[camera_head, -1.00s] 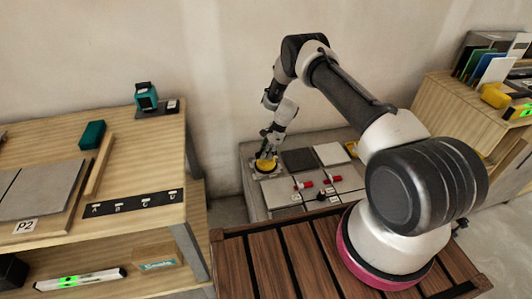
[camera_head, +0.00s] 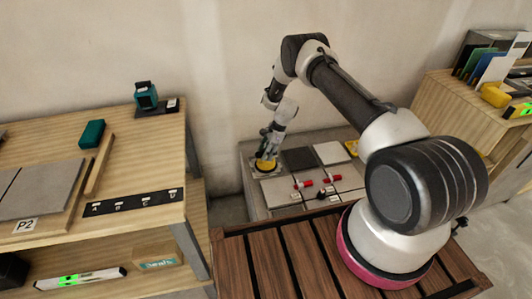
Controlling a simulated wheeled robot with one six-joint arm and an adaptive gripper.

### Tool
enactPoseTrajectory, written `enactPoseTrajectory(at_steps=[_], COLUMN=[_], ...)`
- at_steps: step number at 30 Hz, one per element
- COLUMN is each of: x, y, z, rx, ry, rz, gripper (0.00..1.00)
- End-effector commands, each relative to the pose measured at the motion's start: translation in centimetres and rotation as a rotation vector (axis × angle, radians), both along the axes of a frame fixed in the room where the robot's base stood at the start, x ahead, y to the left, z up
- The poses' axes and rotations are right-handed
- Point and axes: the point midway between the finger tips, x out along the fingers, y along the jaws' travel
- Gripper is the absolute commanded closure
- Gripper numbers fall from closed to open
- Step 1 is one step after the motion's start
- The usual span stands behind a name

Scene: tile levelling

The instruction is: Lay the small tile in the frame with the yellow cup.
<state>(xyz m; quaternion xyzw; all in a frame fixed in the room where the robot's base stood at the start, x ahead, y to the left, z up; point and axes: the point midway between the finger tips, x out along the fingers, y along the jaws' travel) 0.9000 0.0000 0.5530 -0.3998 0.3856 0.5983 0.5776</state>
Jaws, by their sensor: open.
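The yellow cup (camera_head: 265,165) stands at the back left of the low grey bench, on what looks like a pale tile or plate; its lower edge is too small to make out. My gripper (camera_head: 268,155) is right above the cup, pointing down, with its open fingers at or around the cup's top. I cannot tell whether they touch it. A dark square tile (camera_head: 298,160) and a light square tile (camera_head: 331,153) lie to the right of the cup. I cannot tell which tile is the small one, and no frame is clearly visible.
Two red-handled tools (camera_head: 303,185) lie among pale slabs (camera_head: 279,191) at the bench front. A wooden table (camera_head: 140,150) on the left holds a teal device (camera_head: 146,96) and large grey tiles (camera_head: 42,189). A cabinet (camera_head: 450,100) stands on the right. My arm hides part of the bench.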

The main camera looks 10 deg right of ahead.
Motion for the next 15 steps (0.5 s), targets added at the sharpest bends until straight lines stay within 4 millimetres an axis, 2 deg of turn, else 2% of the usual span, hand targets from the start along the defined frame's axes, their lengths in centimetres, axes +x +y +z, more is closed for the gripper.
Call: enactPoseTrajectory(at_steps=[4, 7, 15], x=[0.0, 0.1, 0.2], y=[-0.1, -0.6, -2.9], z=[0.3, 1.4, 6.9], rx=[0.000, 0.000, 0.000], ry=[0.000, -0.002, -0.003], rz=[0.000, -0.001, -0.001], gripper=[0.55, 0.55, 0.55])
